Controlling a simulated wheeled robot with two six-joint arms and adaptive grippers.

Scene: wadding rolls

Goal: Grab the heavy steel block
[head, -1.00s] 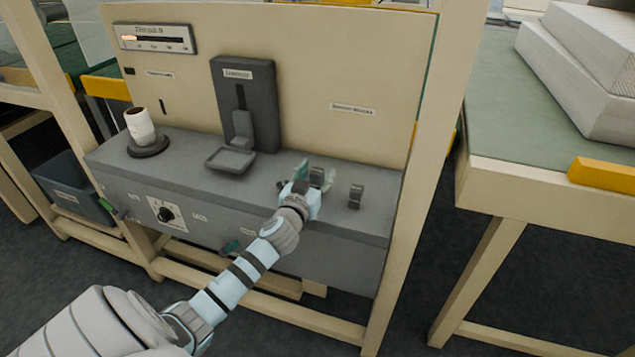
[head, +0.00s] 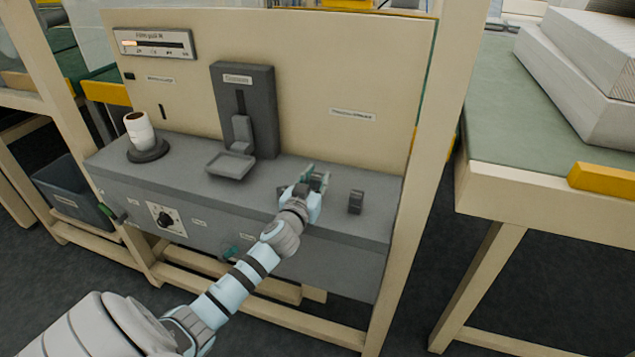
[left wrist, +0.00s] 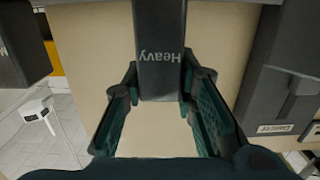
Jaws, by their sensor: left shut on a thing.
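The heavy steel block (left wrist: 160,50) is dark grey with the word "Heavy" on it, and sits between the green finger pads in the left wrist view. My left gripper (left wrist: 160,88) is shut on it, one finger on each side. In the head view my left gripper (head: 314,180) is at the right part of the grey bench top and mostly hides the block. My right gripper is not in view.
A second, smaller dark block (head: 355,202) stands just right of my gripper on the grey bench (head: 200,190). A dark slider fixture with a small tray (head: 230,165) and a white roll (head: 139,130) stand to the left. A beige panel (head: 330,60) rises behind.

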